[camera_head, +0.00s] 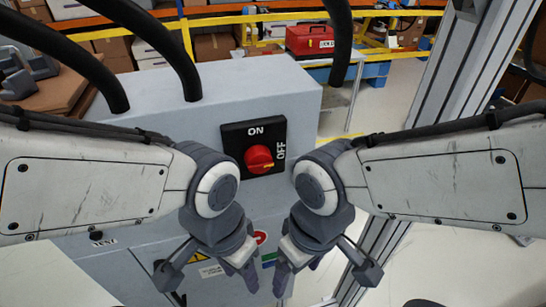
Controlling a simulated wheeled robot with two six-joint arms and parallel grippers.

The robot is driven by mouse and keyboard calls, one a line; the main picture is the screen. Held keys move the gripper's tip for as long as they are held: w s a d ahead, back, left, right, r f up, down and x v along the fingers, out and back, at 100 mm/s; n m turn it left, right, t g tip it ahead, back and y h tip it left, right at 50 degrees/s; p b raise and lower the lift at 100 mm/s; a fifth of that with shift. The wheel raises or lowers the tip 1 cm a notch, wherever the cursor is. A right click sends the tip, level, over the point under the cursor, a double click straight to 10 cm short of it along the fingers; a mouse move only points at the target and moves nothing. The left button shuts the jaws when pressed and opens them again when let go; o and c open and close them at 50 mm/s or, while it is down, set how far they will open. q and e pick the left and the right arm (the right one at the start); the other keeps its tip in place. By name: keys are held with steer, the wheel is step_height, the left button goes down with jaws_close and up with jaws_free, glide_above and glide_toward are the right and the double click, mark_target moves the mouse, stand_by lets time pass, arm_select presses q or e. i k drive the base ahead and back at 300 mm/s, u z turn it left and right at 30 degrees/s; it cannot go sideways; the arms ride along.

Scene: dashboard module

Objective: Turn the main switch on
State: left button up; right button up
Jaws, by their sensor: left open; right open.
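The main switch is a red rotary knob (259,158) on a black plate (236,133) fixed to the front of a grey cabinet (150,105). The plate reads ON above the knob and OFF to its right. A yellow mark on the knob points right, toward OFF. My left gripper (212,280) is below and left of the switch, apart from it, open and empty. My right gripper (325,272) is below and right of the switch, also apart from it, open and empty. Both forearms flank the plate, and the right arm's wrist is close to its lower right edge.
Thick black cables (175,45) rise from the cabinet top. A grey metal frame post (445,100) stands to the right. Behind are yellow rails, shelves with boxes and a red toolbox (310,40). Open floor (400,105) shows behind and right of the cabinet.

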mark_target(258, 159)
steer(key=z, duration=0.4)
steer(key=k, duration=0.85)
steer(key=z, duration=0.2)
